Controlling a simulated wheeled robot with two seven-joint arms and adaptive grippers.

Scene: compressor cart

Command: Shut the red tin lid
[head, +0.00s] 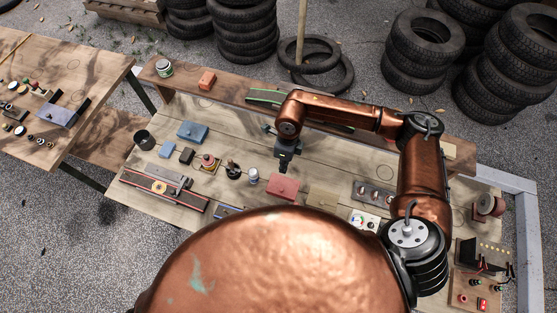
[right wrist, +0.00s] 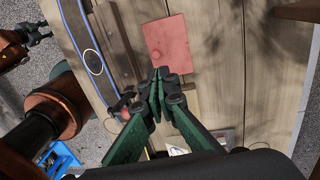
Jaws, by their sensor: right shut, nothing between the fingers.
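The red tin (head: 284,188) sits on the wooden workbench in the head view, with its flat red top facing up. In the right wrist view the red lid (right wrist: 166,38) shows as a flat rectangle with a small round knob near one edge. I cannot tell whether it is fully shut. My right gripper (head: 283,167) is just behind the tin in the head view, pointing down, shut and empty. Its fingertips (right wrist: 163,74) show close to the lid's edge in the right wrist view; contact is unclear. What looks like my left gripper (right wrist: 38,33) is small at the upper left there.
A tan box (head: 322,197) is right of the tin, and a small jar (head: 253,176) is left of it. A blue box (head: 192,131) and several small parts lie further left. A panel with round knobs (head: 374,194) is to the right. The bench behind the tin is fairly clear.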

